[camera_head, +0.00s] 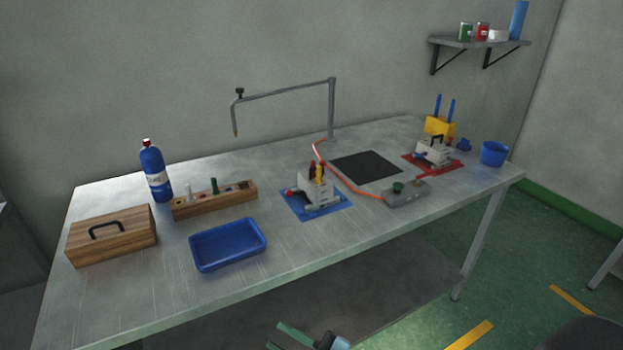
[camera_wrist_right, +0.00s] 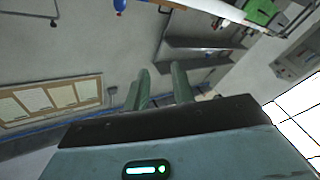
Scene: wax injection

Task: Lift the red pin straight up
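A grey mold block (camera_head: 318,191) stands on a blue mat (camera_head: 293,211) in the middle of the table in the head view. A small upright red pin (camera_head: 311,169) shows at its top, beside a yellow upright piece (camera_head: 319,174). Another small red part (camera_head: 289,192) is at the block's left side. Details there are too small to tell. My right gripper (camera_head: 275,335) is low at the bottom edge, below and in front of the table, away from the pin. In the right wrist view its two fingers (camera_wrist_right: 163,85) stand apart with nothing between them. My left gripper is not in view.
A blue tray (camera_head: 228,264), wooden rack (camera_head: 213,201), wooden box (camera_head: 112,255) and blue bottle (camera_head: 155,174) stand left. An orange hose (camera_head: 347,181) runs to a grey box (camera_head: 407,194) at right. A second block (camera_head: 433,153) stands on a red mat. A bent pipe (camera_head: 285,93) overhangs the back.

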